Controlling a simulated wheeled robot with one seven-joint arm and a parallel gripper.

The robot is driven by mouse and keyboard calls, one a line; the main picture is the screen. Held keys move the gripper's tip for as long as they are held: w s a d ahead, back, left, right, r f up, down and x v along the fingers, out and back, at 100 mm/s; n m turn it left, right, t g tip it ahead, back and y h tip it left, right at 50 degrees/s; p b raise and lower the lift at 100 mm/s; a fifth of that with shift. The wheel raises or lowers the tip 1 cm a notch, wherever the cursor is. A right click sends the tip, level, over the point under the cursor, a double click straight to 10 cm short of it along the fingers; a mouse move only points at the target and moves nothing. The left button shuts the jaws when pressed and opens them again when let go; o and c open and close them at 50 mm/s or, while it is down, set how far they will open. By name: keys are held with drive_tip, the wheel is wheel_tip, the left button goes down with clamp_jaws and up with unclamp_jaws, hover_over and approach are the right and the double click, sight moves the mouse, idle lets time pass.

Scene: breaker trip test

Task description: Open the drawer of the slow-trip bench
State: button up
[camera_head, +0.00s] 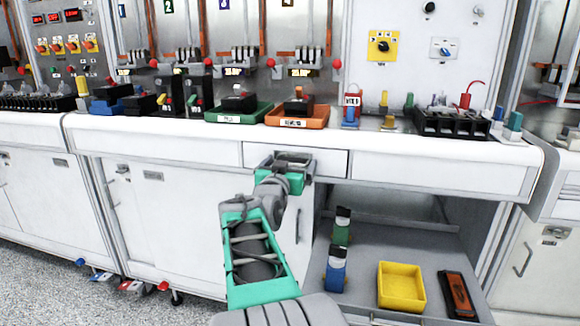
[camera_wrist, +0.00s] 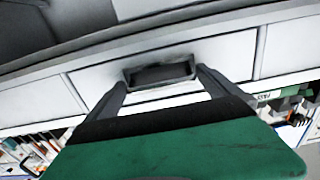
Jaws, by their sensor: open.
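The drawer (camera_head: 331,163) is a white panel in the front of the white bench, just under the worktop. Its front looks flush with the panels beside it, so it appears closed. In the wrist view the drawer front (camera_wrist: 228,52) carries a grey, frame-like handle (camera_wrist: 160,74) with a dark middle. My gripper (camera_head: 291,163) is at the drawer front in the head view and covers part of it. In the wrist view my gripper (camera_wrist: 162,80) is open, with one finger at each end of the handle. I cannot tell whether the fingers touch it.
Green (camera_head: 238,113) and orange (camera_head: 297,122) trays stand on the worktop above. Below right, an open shelf (camera_head: 365,290) holds a yellow bin (camera_head: 402,286) and blue and green items. A cabinet door with a vertical handle lies below my arm.

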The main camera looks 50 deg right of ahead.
drive_tip(key=c, duration=1.8)
drive_tip(key=shift+a+f, duration=0.1)
